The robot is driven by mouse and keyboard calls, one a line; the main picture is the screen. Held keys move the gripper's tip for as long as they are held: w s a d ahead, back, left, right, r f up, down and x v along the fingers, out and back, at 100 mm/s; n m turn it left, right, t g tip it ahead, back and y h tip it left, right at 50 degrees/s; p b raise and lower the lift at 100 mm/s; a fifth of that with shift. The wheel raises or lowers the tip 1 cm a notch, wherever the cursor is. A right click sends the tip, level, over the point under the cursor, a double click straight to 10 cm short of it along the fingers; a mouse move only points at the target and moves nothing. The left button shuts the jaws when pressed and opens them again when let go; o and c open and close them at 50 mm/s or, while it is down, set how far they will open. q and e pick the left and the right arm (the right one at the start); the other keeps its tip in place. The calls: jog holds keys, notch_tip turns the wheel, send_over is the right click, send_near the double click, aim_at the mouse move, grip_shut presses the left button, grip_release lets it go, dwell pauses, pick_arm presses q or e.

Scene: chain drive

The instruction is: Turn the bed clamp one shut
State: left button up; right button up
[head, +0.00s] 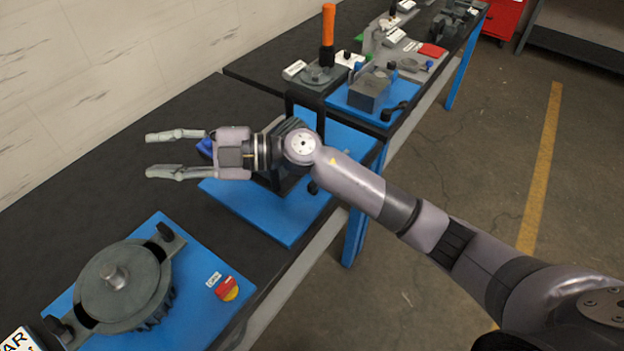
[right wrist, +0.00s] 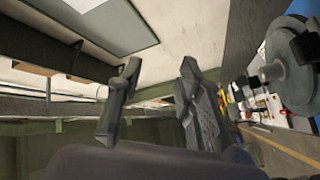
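I cannot tell for certain which part is bed clamp one. A grey round fixture (head: 118,285) with a central stub stands on a blue plate (head: 205,318) at the lower left of the head view. Black knob-like parts sit at its upper right edge (head: 165,232) and lower left edge (head: 58,328). My right gripper (head: 150,155) is open and empty, its fingers pointing left above the black bench, beyond the fixture. Its spread fingers also show in the right wrist view (right wrist: 160,75). My left gripper is out of view.
A red and yellow piece (head: 228,288) with a small label lies on the blue plate. Another blue plate (head: 285,215) is partly behind my right arm. An orange-handled device (head: 327,35) and a grey block (head: 370,92) stand farther along. The black bench (head: 80,205) is bare near the wall.

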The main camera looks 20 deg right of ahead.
jog(key=w+d+f+n+g+h, duration=0.2)
jog(key=w+d+f+g+h, duration=0.15)
jog(key=d+f+h, duration=0.6)
jog(key=w+d+r+m+h, duration=0.1)
jog(key=w+d+m+h, duration=0.1)
jog(key=d+h, duration=0.5)
jog(key=w+d+r+m+h, duration=0.1)
jog(key=w+d+h, duration=0.15)
jog(key=d, duration=0.85)
jog(key=f+p, duration=0.2)
jog(key=f, duration=0.6)
jog(key=f+p, duration=0.2)
jog(key=f, duration=0.6)
jog(key=shift+s+a+p, duration=0.1)
jog(key=shift+s+p, duration=0.1)
jog(key=shift+p, duration=0.2)
jog(key=shift+f, duration=0.6)
jog(key=shift+c, duration=0.5)
grip_shut()
